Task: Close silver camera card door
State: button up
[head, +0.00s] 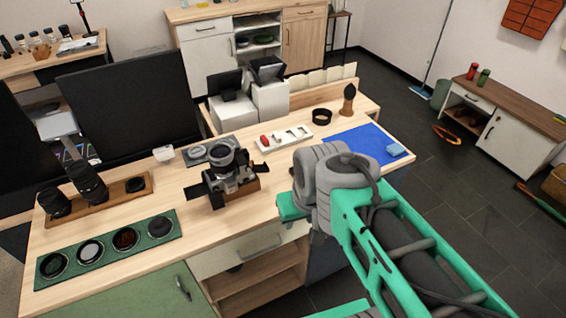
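The silver camera (229,161) stands on the wooden table, its large dark lens pointing up toward the back. A wooden block (246,188) shows beneath its right side. A black part (214,190) juts from its lower left front; I cannot tell whether this is the card door or a grip. The card door's state is too small to make out. My green and grey arm reaches in from the lower right, its grey joint to the right of the camera and apart from it in the picture. My gripper's fingers are not visible.
A green mat (108,247) with round filters and a wooden tray (99,198) with lenses lie left. Behind are a grey mat (209,150) and a white tray (284,138). A blue mat (362,145) lies right. A large black screen (132,104) stands at back left.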

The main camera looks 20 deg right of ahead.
aim_at(257, 168)
jog(key=k, duration=0.75)
jog(key=u, duration=1.35)
jog(key=i, duration=0.5)
jog(key=u, duration=0.05)
